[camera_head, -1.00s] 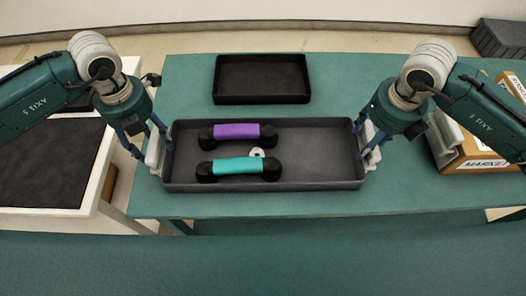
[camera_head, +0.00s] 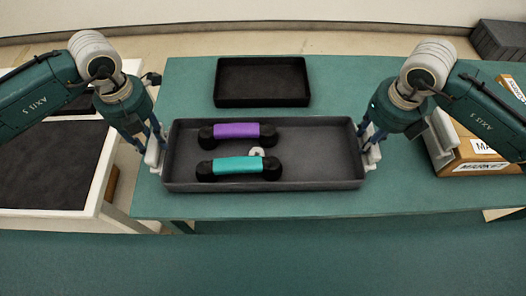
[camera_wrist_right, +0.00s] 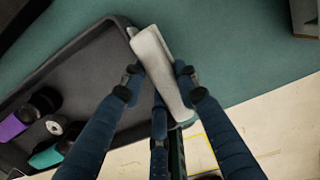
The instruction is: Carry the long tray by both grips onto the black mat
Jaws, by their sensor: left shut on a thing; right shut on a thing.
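The long grey tray (camera_head: 315,155) is on the green table, with a pale grip at each short end. A purple handset (camera_head: 236,131) and a teal handset (camera_head: 236,166) lie in its left half beside a small white ring (camera_head: 256,152). My left gripper (camera_head: 150,147) is shut on the left grip (camera_head: 153,157). My right gripper (camera_head: 370,144) is shut on the right grip (camera_head: 372,155); the right wrist view shows its fingers on both sides of this grip (camera_wrist_right: 158,62). The black mat (camera_head: 45,160) lies on the white table at the left. I cannot tell whether the tray is lifted.
An empty black tray (camera_head: 262,80) stands behind the long tray on the green table (camera_head: 345,80). A cardboard box (camera_head: 480,155) with labels is at the right.

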